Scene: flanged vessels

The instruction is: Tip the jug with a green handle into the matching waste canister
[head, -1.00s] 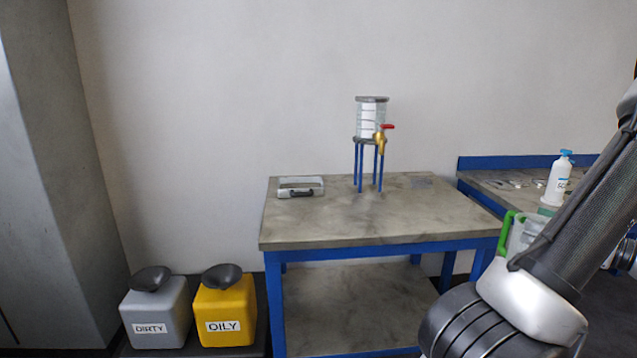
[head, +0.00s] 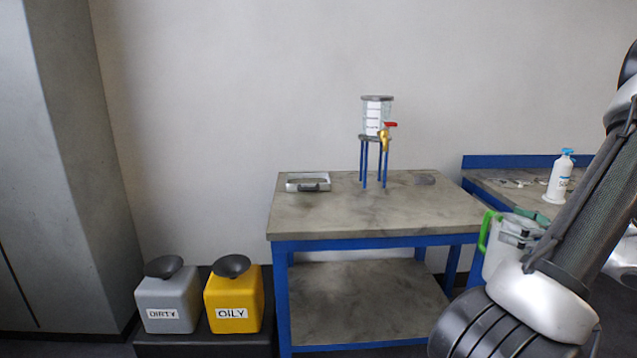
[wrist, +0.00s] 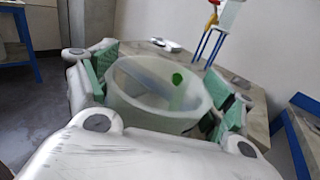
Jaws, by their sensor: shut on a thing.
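The translucent jug with a green handle (head: 500,248) is held upright at the right of the head view, partly hidden by my arm. Its green handle (head: 485,231) points left. In the wrist view the jug (wrist: 150,121) stands between the green pads of my gripper (wrist: 168,86), which is shut on it. I cannot tell how full the jug is. Two waste canisters with black funnels stand low at the left: a grey one labelled DIRTY (head: 168,302) and a yellow one labelled OILY (head: 234,301). My gripper is well to their right.
A blue-framed table (head: 330,218) stands between the canisters and the jug. On it are a small metal tray (head: 308,183) and a glass tank with a tap (head: 376,118) on blue legs. A white bottle (head: 559,180) stands on a bench at the right.

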